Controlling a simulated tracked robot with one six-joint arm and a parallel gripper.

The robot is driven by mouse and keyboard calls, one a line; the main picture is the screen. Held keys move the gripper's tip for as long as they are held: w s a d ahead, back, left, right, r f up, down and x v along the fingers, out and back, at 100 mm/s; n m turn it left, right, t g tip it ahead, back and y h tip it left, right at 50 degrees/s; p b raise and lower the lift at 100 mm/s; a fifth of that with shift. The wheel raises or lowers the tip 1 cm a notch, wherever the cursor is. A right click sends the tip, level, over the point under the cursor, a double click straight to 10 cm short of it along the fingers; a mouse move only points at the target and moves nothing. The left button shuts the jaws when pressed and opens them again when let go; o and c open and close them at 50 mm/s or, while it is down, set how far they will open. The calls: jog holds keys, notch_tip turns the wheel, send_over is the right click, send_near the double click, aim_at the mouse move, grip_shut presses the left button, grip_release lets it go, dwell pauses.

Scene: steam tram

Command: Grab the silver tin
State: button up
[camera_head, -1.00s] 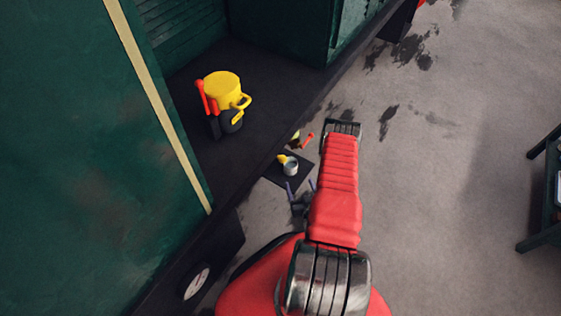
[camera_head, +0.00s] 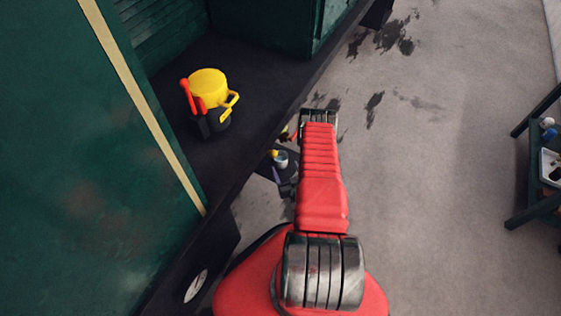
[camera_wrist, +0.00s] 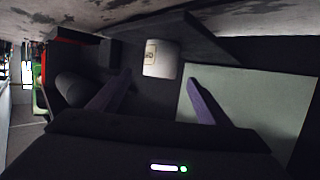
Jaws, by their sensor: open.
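The silver tin (camera_head: 281,158) is a small pale grey can low beside the dark ledge in the head view, partly covered by something yellow. In the wrist view the tin (camera_wrist: 160,60) has a cream label and stands in line with the gap between my two purple fingers. My gripper (camera_wrist: 159,76) is open, with one finger on each side of that gap and the tin at or just beyond the fingertips. The exact distance is hard to tell. In the head view my gripper (camera_head: 283,181) is small, dark and just below the tin, partly hidden by my red arm.
A green wall panel (camera_head: 80,170) fills the left. A dark-framed rack (camera_head: 540,205) with a white tray stands at right. The grey floor between is open. A pale flat panel (camera_wrist: 250,105) lies right of the tin.

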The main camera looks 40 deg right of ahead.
aim_at(279, 154)
jog(key=shift+x, duration=1.75)
jog(key=shift+x, duration=2.55)
jog(key=shift+f, duration=0.15)
jog(key=c, duration=1.3)
jog(key=shift+o, duration=0.2)
notch_tip(279, 154, up, 10)
